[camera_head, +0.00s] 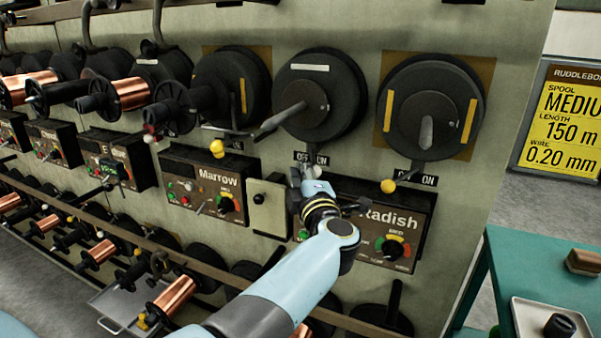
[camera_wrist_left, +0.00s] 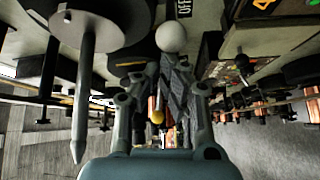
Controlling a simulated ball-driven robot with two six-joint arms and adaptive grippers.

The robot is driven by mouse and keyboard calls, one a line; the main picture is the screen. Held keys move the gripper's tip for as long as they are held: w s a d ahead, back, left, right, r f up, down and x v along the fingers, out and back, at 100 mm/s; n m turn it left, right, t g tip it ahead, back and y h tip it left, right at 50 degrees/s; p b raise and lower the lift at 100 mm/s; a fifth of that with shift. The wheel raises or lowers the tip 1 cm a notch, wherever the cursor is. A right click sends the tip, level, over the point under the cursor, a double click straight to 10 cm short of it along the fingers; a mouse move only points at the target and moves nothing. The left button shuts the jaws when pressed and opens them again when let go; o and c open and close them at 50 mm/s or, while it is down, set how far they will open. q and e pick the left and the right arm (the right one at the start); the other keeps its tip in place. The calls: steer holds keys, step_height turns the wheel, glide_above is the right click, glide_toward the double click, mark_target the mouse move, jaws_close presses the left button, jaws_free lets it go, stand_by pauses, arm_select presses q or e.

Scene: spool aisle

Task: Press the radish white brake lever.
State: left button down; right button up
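The white brake lever's ball knob (camera_head: 313,171) shows below an OFF/ON label, at the upper left of the Radish panel (camera_head: 398,219). It is partly hidden by my left gripper (camera_head: 307,183). In the left wrist view the white knob (camera_wrist_left: 171,38) stands just beyond the fingertips of the left gripper (camera_wrist_left: 172,62). The gripper's fingers look closed together with nothing between them. I cannot tell whether they touch the lever. My right gripper is not in view.
A yellow-knobbed lever (camera_head: 388,186) stands to the right, and another yellow knob (camera_head: 217,147) is above the Marrow panel (camera_head: 205,186). Large black spool discs (camera_head: 320,90) jut from the wall above. A teal table (camera_head: 535,262) with a tray stands at the right.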

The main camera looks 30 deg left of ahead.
arm_select(q)
steer(key=shift+w+d+f, duration=0.1)
steer(key=shift+d, duration=0.2)
step_height(320, 180, up, 10)
steer(key=shift+a, duration=0.2)
steer(key=shift+a, duration=0.1)
stand_by(0.4)
